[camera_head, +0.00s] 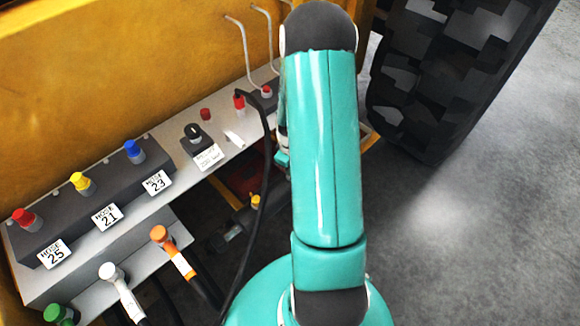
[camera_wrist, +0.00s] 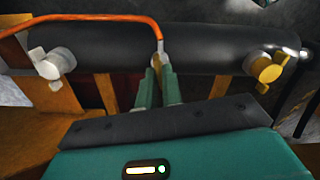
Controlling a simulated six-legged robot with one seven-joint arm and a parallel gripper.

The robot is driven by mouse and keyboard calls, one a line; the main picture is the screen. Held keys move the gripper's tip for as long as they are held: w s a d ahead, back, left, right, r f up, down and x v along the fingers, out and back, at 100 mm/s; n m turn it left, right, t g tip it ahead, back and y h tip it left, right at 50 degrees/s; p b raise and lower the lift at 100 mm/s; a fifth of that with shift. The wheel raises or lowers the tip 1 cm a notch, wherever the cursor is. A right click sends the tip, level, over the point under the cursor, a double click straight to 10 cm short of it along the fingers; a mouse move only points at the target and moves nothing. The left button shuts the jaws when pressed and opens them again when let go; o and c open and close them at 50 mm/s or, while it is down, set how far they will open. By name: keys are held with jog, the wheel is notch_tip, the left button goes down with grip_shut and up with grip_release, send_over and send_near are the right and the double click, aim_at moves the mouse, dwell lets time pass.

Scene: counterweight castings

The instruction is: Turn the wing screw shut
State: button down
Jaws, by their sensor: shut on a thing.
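In the wrist view a dark horizontal cylinder (camera_wrist: 205,45) crosses the top. A pale wing screw (camera_wrist: 52,64) is on its left part and a yellow wing screw (camera_wrist: 266,68) on its right part. Between them my gripper (camera_wrist: 161,72) is shut on a small pale metal piece (camera_wrist: 161,57). It sits midway between the two screws and looks like a third wing screw, seen edge-on. My fingers hide most of it, so its turn angle cannot be told.
An orange line (camera_wrist: 110,18) curves down to the held piece. In the head view a grey panel (camera_head: 95,237) with coloured caps and hose labels is at left, with a black cable (camera_head: 262,165) hanging near my arm. A large tyre (camera_head: 440,75) stands right; open floor (camera_head: 480,220) lies below it.

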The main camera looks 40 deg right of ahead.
jog(key=shift+m, duration=0.9)
jog(key=shift+w, duration=0.1)
jog(key=c, duration=1.6)
grip_release()
jog(key=shift+o, duration=0.2)
jog(key=shift+r, duration=0.1)
notch_tip(320, 180, up, 14)
